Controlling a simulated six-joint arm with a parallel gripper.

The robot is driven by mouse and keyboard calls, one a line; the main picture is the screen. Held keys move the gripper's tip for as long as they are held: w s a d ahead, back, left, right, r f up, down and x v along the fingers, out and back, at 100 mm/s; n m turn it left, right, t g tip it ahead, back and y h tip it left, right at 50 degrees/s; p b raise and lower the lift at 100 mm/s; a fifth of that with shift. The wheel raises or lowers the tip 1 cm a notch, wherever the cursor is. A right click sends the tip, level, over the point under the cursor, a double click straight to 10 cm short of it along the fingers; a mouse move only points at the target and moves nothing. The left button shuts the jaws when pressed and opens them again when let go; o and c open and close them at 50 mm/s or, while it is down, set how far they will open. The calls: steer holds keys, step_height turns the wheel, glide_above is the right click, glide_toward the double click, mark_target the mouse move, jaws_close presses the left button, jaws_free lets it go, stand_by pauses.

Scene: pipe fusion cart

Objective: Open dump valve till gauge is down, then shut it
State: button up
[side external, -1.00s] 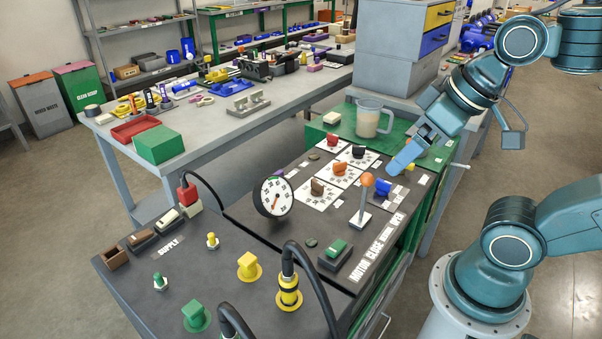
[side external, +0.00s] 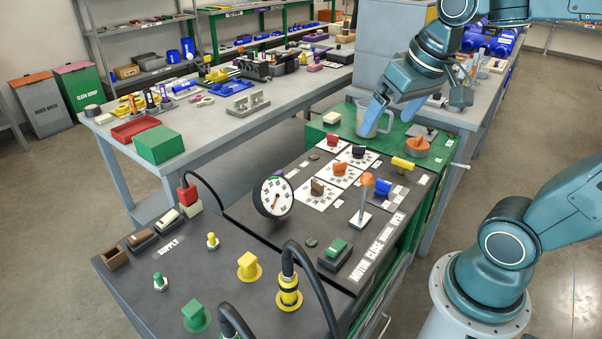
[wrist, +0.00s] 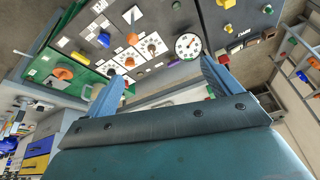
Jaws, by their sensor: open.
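The round pressure gauge (side external: 273,196) stands upright on the dark panel with a white dial. Nearby controls are a yellow bar handle (side external: 403,163), an orange knob (side external: 417,145) on the green top, an orange-tipped lever (side external: 367,181) and a blue knob (side external: 383,188). I cannot tell by label which is the dump valve. My gripper (wrist: 163,72) is open and empty, raised over the green top in front of the jug, touching no control.
A clear jug (side external: 386,118) stands on the green top behind my gripper, partly hidden. Red, black, orange and brown knobs sit on white dial plates (side external: 318,193). Black hoses (side external: 310,265) arch over the near panel. The space above the panel is free.

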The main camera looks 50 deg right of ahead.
steer(key=w+d+m+g, duration=0.2)
steer(key=w+d+m, duration=0.3)
steer(key=d, duration=0.4)
steer(key=m+g, duration=0.3)
steer(key=m, duration=0.6)
glide_above(404, 161)
step_height(404, 161, down, 16)
steer(key=shift+f+y, duration=0.25)
steer(key=shift+y, duration=0.15)
steer(key=shift+w+d, duration=0.1)
step_height(404, 161, down, 14)
steer(key=shift+r, duration=0.1)
